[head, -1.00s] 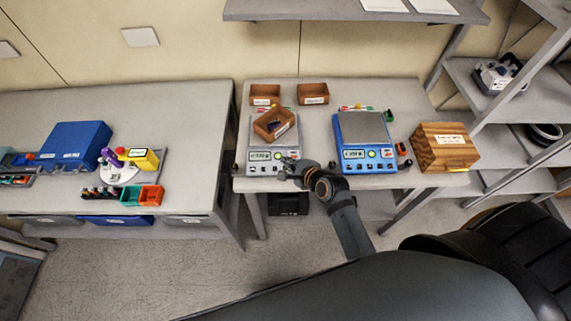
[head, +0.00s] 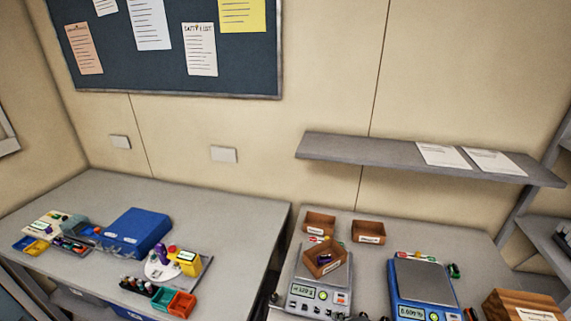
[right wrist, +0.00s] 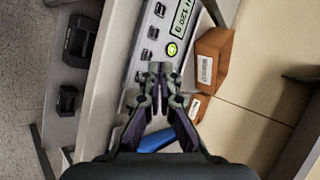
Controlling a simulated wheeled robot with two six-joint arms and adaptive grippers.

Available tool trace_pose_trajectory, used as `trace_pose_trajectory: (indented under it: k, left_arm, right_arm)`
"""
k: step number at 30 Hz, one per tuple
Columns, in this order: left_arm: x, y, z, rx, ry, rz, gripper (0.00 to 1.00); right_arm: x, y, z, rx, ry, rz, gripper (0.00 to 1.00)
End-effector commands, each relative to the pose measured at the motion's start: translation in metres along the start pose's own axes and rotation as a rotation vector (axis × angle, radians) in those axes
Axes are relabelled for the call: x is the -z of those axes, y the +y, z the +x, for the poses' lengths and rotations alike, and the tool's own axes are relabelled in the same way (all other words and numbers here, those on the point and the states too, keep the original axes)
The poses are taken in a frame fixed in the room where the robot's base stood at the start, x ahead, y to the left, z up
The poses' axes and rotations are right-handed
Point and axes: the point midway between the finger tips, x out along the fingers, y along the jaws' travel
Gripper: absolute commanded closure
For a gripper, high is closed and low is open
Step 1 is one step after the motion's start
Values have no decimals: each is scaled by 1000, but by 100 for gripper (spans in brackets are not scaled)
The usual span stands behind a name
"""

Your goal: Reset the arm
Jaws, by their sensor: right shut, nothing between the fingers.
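My right gripper (right wrist: 160,84) shows in the right wrist view with its two fingers together and nothing between them. It is in front of the button panel of the grey scale (right wrist: 150,45), which reads about 120 on its display. In the head view only a dark bit of it shows at the bottom edge, near the grey scale (head: 322,299). A brown box (head: 323,258) with a purple item in it sits tilted on that scale. My left gripper is in neither view.
A blue scale (head: 424,283) stands to the right, with a wooden box (head: 520,305) beside it. Two brown bins (head: 319,224) (head: 368,232) stand behind. The left table holds a blue case (head: 138,232) and small coloured bins (head: 181,304). A shelf (head: 350,151) juts from the wall.

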Motion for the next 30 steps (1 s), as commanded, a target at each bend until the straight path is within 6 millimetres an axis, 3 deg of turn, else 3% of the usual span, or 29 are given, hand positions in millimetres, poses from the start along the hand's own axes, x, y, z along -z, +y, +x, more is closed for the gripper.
trace_pose_trajectory:
  k: [3, 6, 18, 26, 30]
  left_arm:
    - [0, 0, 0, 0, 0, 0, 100]
    - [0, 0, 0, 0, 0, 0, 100]
    - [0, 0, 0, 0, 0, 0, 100]
    - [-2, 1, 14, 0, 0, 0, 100]
    - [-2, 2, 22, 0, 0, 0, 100]
  right_arm:
    - [7, 23, -35, -161, 4, -439, 100]
    - [14, 38, -61, -276, -17, -720, 100]
    - [36, 74, -151, -622, -198, -1454, 100]
    - [56, 138, -83, -654, -231, -1447, 100]
    - [66, 183, -45, -668, -247, -1434, 100]
